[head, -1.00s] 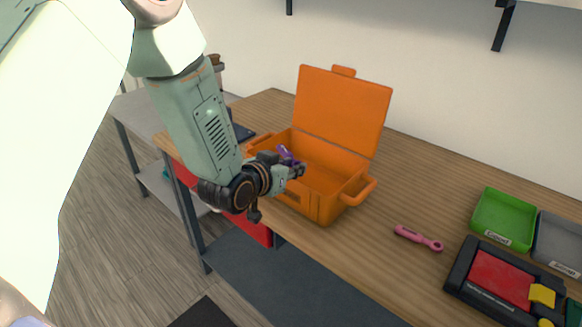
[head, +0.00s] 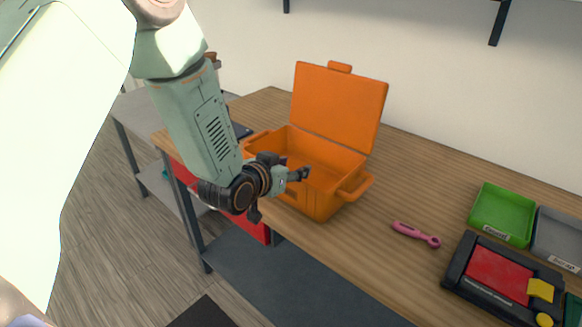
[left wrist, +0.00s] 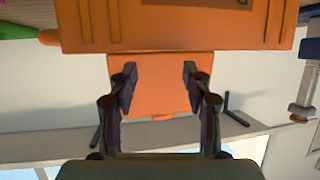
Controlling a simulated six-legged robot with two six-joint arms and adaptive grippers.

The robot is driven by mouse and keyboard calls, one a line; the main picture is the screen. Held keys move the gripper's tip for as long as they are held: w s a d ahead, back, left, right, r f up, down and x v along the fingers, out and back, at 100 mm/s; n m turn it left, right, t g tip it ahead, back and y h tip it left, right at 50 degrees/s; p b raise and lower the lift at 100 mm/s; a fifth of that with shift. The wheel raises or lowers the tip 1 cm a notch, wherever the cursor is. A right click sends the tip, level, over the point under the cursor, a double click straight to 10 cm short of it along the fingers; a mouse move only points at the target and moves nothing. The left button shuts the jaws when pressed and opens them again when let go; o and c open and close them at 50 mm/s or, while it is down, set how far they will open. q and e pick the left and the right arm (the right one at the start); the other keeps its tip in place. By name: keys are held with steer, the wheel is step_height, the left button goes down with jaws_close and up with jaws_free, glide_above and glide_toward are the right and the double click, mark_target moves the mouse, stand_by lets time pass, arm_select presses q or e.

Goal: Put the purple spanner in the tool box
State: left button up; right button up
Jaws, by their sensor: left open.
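The orange tool box (head: 318,205) stands on the wooden workbench with its lid (head: 338,105) raised at the back. My left gripper (head: 290,180) is at the box's front left, over its near edge. In the left wrist view its two fingers (left wrist: 160,88) are wide apart with nothing between them, and the orange box (left wrist: 180,25) fills the top of that picture. The purple spanner is not clearly visible now; the gripper and the box's front wall hide part of the inside. My right gripper is not in view.
A pink spanner (head: 416,235) lies on the bench (head: 385,270) right of the box. Farther right are a green tray (head: 503,212), a grey tray (head: 558,236) and a black-and-red case (head: 498,280).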

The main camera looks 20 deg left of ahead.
arm_select(q)
steer(key=r+p+v, duration=0.1)
steer(key=p+v, duration=0.1)
steer(key=v, duration=1)
steer(key=s+d+f+n+g+y, duration=0.1)
steer(key=s+f+g, duration=0.3)
steer(key=s+f, duration=0.4)
steer(key=s+f+g, duration=0.3)
steer(key=s+f, duration=0.2)
steer(key=f, duration=0.6)
steer(key=s+f+g, duration=0.3)
steer(key=s+f, duration=0.1)
steer(key=s, duration=0.4)
steer(key=s+f+n+g+y, duration=0.1)
steer(key=s+f+g, duration=0.2)
steer(key=s, duration=0.6)
steer(key=shift+f, duration=0.75)
steer(key=shift+c, duration=0.3)
